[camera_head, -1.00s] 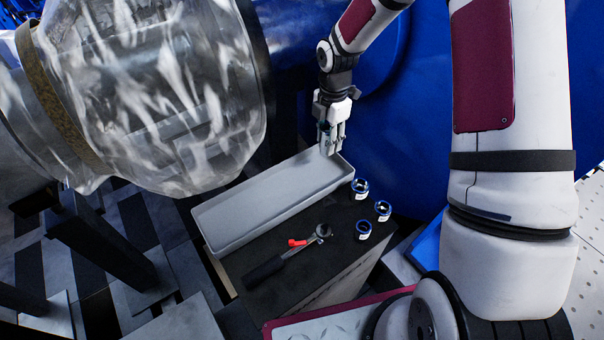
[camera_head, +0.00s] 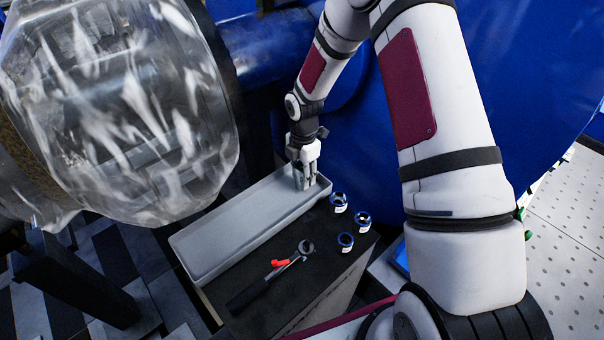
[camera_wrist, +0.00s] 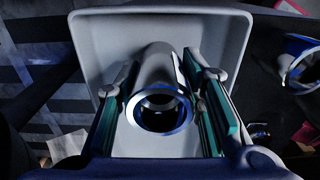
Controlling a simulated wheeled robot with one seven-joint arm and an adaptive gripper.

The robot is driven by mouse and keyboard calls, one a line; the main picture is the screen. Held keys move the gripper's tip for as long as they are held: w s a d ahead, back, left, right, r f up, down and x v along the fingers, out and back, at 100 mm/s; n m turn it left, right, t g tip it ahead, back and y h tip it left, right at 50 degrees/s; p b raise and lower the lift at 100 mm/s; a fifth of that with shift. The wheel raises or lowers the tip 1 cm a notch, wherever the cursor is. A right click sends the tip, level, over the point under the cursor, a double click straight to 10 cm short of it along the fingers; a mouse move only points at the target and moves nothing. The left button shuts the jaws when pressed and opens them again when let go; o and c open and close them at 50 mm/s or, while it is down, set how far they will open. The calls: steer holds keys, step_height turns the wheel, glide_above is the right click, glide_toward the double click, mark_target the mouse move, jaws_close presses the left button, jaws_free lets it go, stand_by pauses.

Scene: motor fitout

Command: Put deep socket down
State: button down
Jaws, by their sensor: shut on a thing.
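The deep socket (camera_wrist: 158,72) is a grey metal cylinder with a blue-rimmed open end, seen in the wrist view between my fingers. My gripper (camera_wrist: 163,108) is shut on it, with a green-padded finger on each side. In the head view my gripper (camera_head: 303,184) points down at the far right end of the long grey tray (camera_head: 222,258). The tray's pale walls (camera_wrist: 88,40) surround the socket in the wrist view. I cannot tell whether the socket touches the tray floor. In the head view the fingers mostly hide the socket.
Three blue-ringed sockets stand right of the tray: one at the back (camera_head: 338,202), one at the right (camera_head: 362,221), one in front (camera_head: 345,243). A ratchet wrench (camera_head: 270,278) with a red part lies on the dark cart top (camera_head: 310,285). The tray's left part looks empty.

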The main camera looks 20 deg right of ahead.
steer(key=c, duration=1.1)
jaws_free()
step_height(320, 180, up, 13)
steer(key=shift+d+f+p, duration=0.1)
steer(key=shift+f+p, duration=0.1)
steer(key=shift+p, duration=0.2)
steer(key=s+d+r+m+t+h, duration=0.1)
steer(key=s+r+m, duration=0.4)
steer(key=s+r, duration=0.3)
steer(key=s+r+m+h, duration=0.1)
steer(key=s+r+m, duration=0.4)
steer(key=r, duration=0.5)
steer(key=s+r+m, duration=0.1)
steer(key=s+m, duration=0.3)
steer(key=s, duration=0.2)
steer(key=s+a+r+m+t+y, duration=0.1)
steer(key=s+r+m, duration=0.1)
steer(key=s+m, duration=0.2)
steer(key=s+r+m+t, duration=0.1)
steer(key=s+m, duration=0.3)
steer(key=s, duration=0.6)
steer(key=shift+a+r+m+y, duration=0.2)
steer(key=shift+a+m+y, duration=0.1)
steer(key=shift+y, duration=0.1)
